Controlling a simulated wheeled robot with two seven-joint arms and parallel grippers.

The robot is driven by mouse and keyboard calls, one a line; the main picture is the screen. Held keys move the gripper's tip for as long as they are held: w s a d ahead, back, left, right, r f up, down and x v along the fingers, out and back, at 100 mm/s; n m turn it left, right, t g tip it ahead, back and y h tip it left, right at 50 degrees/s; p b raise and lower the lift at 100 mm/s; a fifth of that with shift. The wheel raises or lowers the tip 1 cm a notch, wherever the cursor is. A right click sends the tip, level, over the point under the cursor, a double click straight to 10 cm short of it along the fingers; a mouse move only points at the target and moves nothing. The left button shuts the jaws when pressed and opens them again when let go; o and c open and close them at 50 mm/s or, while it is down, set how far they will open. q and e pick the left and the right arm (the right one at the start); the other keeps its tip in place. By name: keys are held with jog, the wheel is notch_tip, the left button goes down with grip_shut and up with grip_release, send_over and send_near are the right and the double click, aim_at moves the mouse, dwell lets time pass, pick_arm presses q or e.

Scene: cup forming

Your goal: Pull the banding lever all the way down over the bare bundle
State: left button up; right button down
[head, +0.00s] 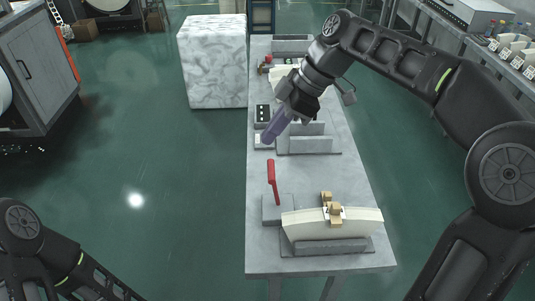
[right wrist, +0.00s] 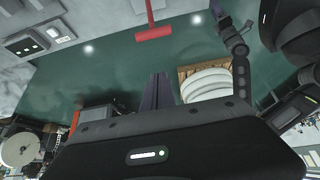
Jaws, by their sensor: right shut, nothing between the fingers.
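The red banding lever (head: 272,181) stands nearly upright on a grey block (head: 278,208) at the near end of the bench. Its red crossbar (right wrist: 155,33) shows at the top of the right wrist view. Beside it, a cream, slightly arched bundle (head: 362,216) lies in a grey holder (head: 330,247). Small tan blocks (head: 335,209) sit at the bundle's middle. My right gripper (head: 267,138) is shut and empty, above the bench beyond the lever and apart from it. In the right wrist view, a dark part with a purple tip (right wrist: 222,14) may be my left gripper; its jaws are unclear.
The grey bench (head: 262,256) runs away from me. A grey slotted fixture (head: 318,145) and a small control box (head: 262,114) stand farther along it. A white marbled block (head: 212,62) stands left of the bench. The green floor at left is largely clear.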

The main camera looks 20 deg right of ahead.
jog(key=p+x, duration=0.1)
jog(key=x, duration=0.9)
jog(key=d, duration=0.1)
jog(key=d+p, duration=0.1)
jog(key=s+d, duration=0.1)
jog(key=d, duration=0.1)
jog(key=shift+f, duration=0.35)
